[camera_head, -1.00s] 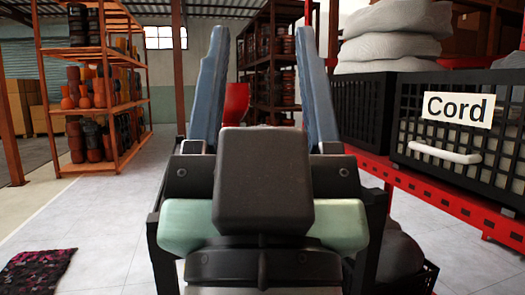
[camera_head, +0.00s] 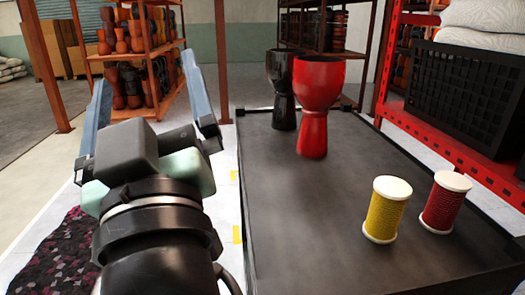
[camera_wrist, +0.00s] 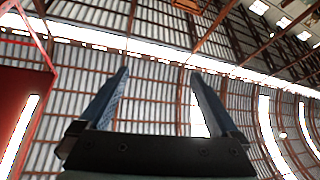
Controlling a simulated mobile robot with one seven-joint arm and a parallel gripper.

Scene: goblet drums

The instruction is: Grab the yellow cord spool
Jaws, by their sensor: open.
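The yellow cord spool (camera_head: 386,211) stands upright on the dark table (camera_head: 300,215), towards its right front, with white end discs. A red cord spool (camera_head: 445,203) stands close to its right. My gripper (camera_head: 150,105) is at the left in the head view, off to the left of the table and well apart from the spool. Its two blue fingers are spread, with nothing between them. The wrist view shows the open fingers (camera_wrist: 160,85) against the roof; no spool is seen there.
A red goblet drum (camera_head: 316,100) and a black goblet drum (camera_head: 282,90) stand at the table's back. A red rack (camera_head: 455,155) with a black crate (camera_head: 470,95) runs along the right. An orange shelf (camera_head: 130,55) holds several drums. The table's middle is bare.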

